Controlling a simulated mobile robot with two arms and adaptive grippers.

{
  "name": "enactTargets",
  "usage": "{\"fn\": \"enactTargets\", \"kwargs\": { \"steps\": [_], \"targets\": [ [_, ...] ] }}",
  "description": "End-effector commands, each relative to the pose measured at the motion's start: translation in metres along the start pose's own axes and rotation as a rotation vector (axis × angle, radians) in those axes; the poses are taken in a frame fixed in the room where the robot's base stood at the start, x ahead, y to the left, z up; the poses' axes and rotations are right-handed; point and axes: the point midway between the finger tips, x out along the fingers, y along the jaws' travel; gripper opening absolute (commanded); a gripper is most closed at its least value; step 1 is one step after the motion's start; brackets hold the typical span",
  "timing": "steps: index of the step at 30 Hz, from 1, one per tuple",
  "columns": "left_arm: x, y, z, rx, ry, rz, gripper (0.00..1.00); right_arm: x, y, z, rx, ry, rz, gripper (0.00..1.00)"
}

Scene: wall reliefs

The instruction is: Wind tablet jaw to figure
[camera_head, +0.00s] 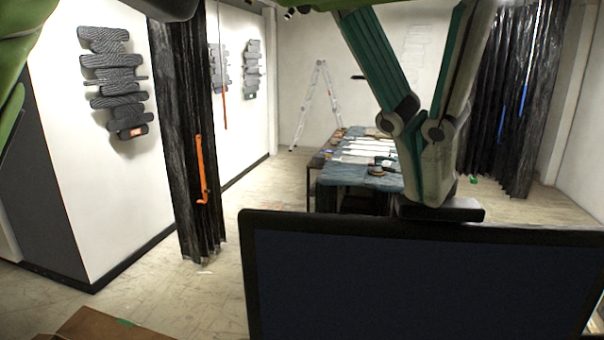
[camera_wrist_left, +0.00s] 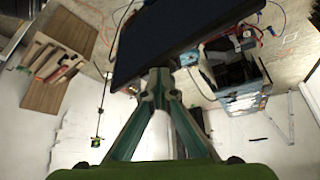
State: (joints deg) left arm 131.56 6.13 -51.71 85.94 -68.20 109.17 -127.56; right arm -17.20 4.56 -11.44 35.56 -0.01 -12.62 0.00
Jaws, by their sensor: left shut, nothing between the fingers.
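A large dark tablet-like panel (camera_head: 420,280) with a black frame stands close in front of me. It also shows in the wrist view (camera_wrist_left: 180,35). A small black block (camera_head: 455,211) sits at its top edge; I cannot tell whether this is the jaw. My left gripper (camera_head: 432,190) comes down from the top with its green and grey fingers together and nothing held. Its tips overlap the block in the head view and meet near the panel's edge in the wrist view (camera_wrist_left: 158,80). I cannot tell if they touch. No figure mark is readable. My right gripper is not seen.
A cloth-covered table (camera_head: 345,170) with tools stands behind the panel. A ladder (camera_head: 315,105) is at the back wall. A dark curtain (camera_head: 180,130) with an orange crank (camera_head: 202,170) hangs at left, near a grey wall relief (camera_head: 115,80).

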Motion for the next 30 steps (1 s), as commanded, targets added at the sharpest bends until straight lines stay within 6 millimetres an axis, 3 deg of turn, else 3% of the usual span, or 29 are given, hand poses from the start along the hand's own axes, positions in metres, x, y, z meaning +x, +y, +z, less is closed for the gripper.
{"fn": "enactTargets", "kwargs": {
  "steps": [30],
  "targets": [
    [0.0045, -0.0053, -0.0061, -0.002, 0.0, -0.001, 0.0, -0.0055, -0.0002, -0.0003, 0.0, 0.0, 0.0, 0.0]
  ]
}}
